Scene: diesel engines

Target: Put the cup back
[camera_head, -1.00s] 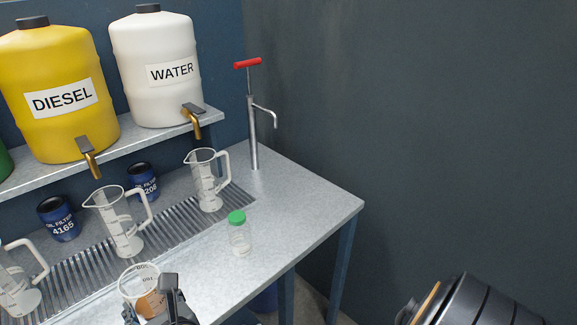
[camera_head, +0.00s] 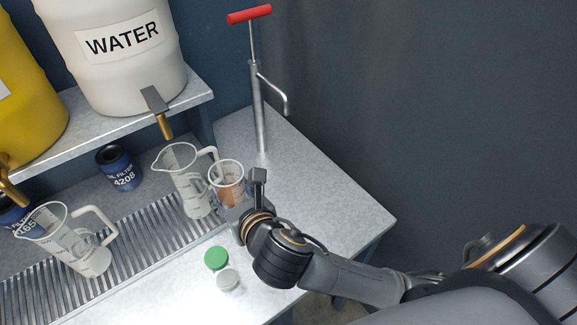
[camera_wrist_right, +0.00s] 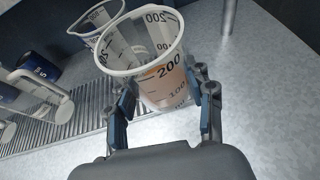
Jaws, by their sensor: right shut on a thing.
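A clear measuring cup (camera_head: 227,179) with a brownish-orange patch is held by my right gripper (camera_head: 244,190). In the right wrist view the cup (camera_wrist_right: 160,75) sits upright between the two fingers, and my right gripper (camera_wrist_right: 163,108) is shut on it. The cup's numbers 100 and 200 face the camera. In the head view the cup is just right of a jug (camera_head: 187,180) under the water tap and overlaps its handle. I cannot tell whether the cup's base touches the table. My left gripper is out of view.
A green-capped small bottle (camera_head: 217,260) stands near my right arm. A second jug (camera_head: 77,245) stands on the drain grate (camera_head: 130,245). A hand pump (camera_head: 258,110) with a red handle stands behind the cup. Oil filter cans (camera_head: 120,168) sit at the back. The right end of the table (camera_head: 345,215) is clear.

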